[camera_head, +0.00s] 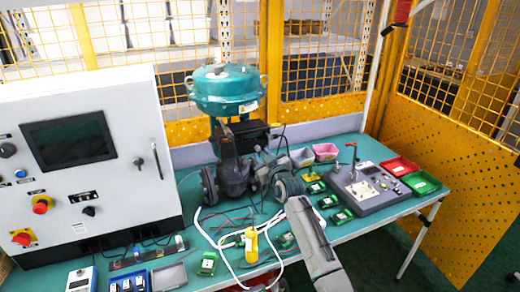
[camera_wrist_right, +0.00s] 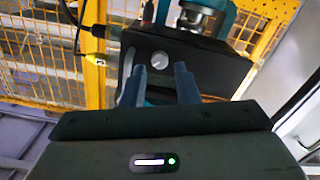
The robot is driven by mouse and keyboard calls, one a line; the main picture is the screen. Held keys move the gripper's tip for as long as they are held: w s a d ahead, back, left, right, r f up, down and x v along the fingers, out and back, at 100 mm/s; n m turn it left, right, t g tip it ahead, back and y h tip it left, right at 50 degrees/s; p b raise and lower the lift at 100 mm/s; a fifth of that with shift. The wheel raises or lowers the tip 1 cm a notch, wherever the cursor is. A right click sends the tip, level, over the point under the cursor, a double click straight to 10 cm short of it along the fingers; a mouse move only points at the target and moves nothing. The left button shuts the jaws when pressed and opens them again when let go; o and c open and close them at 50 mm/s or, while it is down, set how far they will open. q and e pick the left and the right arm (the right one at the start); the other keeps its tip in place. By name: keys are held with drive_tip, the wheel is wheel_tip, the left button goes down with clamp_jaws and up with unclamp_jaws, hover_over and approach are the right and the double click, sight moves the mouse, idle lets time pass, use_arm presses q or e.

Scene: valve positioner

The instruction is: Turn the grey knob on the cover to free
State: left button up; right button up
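The grey knob (camera_wrist_right: 159,60) is a small round disc on the black cover (camera_wrist_right: 190,65) of the positioner. In the right wrist view it sits just beyond my right gripper (camera_wrist_right: 159,70), between the two fingertips in the picture. The fingers are apart with nothing between them, and the knob looks clear of both. In the head view the black positioner (camera_head: 240,135) is under the teal actuator (camera_head: 224,90). My right gripper (camera_head: 266,162) is beside the positioner's right side, and the knob cannot be made out there. My left gripper is not in view.
A white control cabinet (camera_head: 85,150) stands on the left. The green table (camera_head: 395,232) holds a white cable, a yellow device (camera_head: 251,245), several small green boxes and a grey test panel (camera_head: 369,188). Red (camera_head: 400,166) and green trays lie at the right. Yellow mesh fencing stands behind.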

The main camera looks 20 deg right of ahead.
sight(258, 149)
drive_tip(key=shift+w, duration=1.55)
drive_tip(key=shift+c, duration=0.5)
